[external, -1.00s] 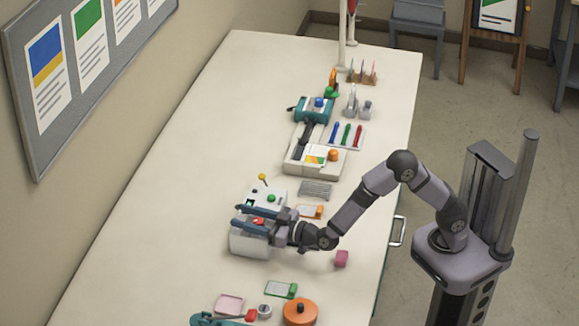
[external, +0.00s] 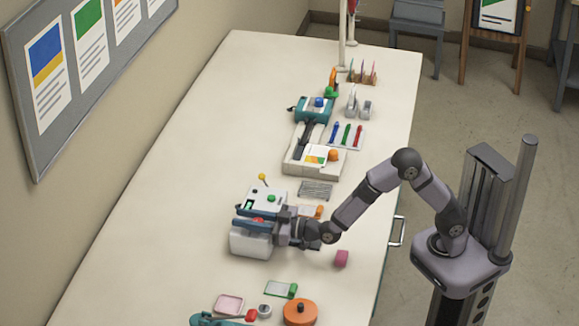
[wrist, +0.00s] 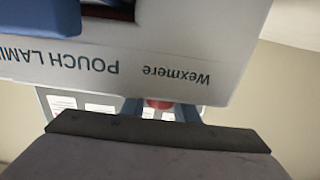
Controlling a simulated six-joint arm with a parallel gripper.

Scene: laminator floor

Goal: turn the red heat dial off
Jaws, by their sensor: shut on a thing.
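The pouch laminator is a white box (external: 249,244) with printed lettering, on the table's near half. The red heat dial (external: 258,219) is on it, mostly hidden between the blue fingers of my gripper (external: 254,218). In the wrist view, the red dial (wrist: 158,104) shows as a small patch between the fingers, beyond the dark palm edge. My gripper is shut on the dial, reaching in from the right. The dial's pointer and markings are hidden, so its setting cannot be read.
A green button (external: 271,198) and a yellow-topped lever (external: 262,178) are just behind the gripper. An orange round container (external: 300,312) stands nearer. The table's left side is clear.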

